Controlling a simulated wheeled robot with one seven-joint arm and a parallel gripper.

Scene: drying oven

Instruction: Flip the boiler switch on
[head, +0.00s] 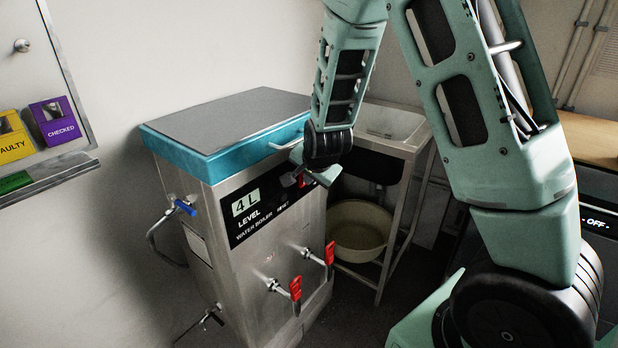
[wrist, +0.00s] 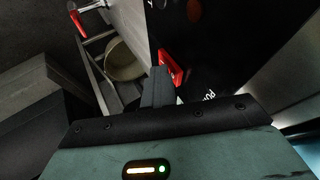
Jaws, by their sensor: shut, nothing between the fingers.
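The water boiler (head: 240,200) is a steel box with a blue-rimmed lid and a black front panel reading "4 L LEVEL WATER BOILER". A red switch (wrist: 171,68) sits on the black panel in the wrist view, near white lettering that is partly cut off. In the head view only a small red part of the switch (head: 301,181) shows beside my gripper. My gripper (head: 298,176) is shut and empty at the right end of the panel. In the wrist view my gripper's fingers (wrist: 157,84) are right beside the switch. I cannot tell whether they touch it.
Two red-handled taps (head: 295,290) stick out of the boiler's lower front. A blue-handled valve (head: 185,208) is on its left side. A sink stand (head: 395,128) with a basin (head: 357,226) below is close on the right.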

